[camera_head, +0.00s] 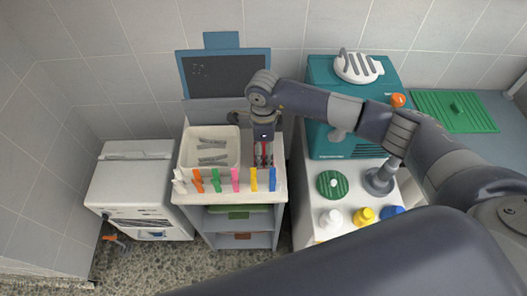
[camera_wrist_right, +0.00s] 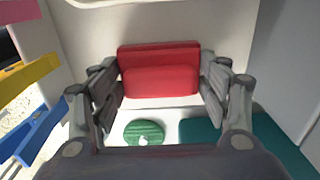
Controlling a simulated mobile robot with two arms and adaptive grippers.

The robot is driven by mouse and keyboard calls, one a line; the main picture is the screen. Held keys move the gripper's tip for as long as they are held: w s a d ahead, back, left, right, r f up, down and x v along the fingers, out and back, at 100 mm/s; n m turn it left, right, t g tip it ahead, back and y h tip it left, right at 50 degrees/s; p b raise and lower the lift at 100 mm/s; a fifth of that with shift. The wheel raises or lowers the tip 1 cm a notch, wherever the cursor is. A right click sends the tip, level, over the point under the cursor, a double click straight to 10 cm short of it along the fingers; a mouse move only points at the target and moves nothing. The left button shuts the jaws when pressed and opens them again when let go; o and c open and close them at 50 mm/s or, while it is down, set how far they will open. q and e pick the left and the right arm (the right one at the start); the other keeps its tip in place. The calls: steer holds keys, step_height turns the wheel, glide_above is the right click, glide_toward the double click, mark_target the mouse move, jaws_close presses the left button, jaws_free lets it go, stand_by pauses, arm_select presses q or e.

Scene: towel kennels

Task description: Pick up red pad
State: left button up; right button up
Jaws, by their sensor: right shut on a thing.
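The red pad (camera_wrist_right: 160,82) sits between the two fingers of my right gripper (camera_wrist_right: 162,78) in the right wrist view. The fingers close on its left and right edges. In the head view my right gripper (camera_head: 263,156) points down over the right part of the white shelf top, beside the tray. Only slivers of red show between its fingers there, and the arm hides the rest. I cannot tell whether the pad touches the surface below. My left gripper is not in view.
A white tray (camera_head: 182,152) with grey items stands left of my gripper. Several coloured clips line the shelf's front edge, such as the blue one (camera_head: 273,180). A teal box (camera_head: 320,75) stands at right. A green round brush-like disc (camera_head: 333,185) lies on the right counter.

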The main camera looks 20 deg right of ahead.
step_height(320, 180, up, 10)
steer(key=shift+b, duration=0.7)
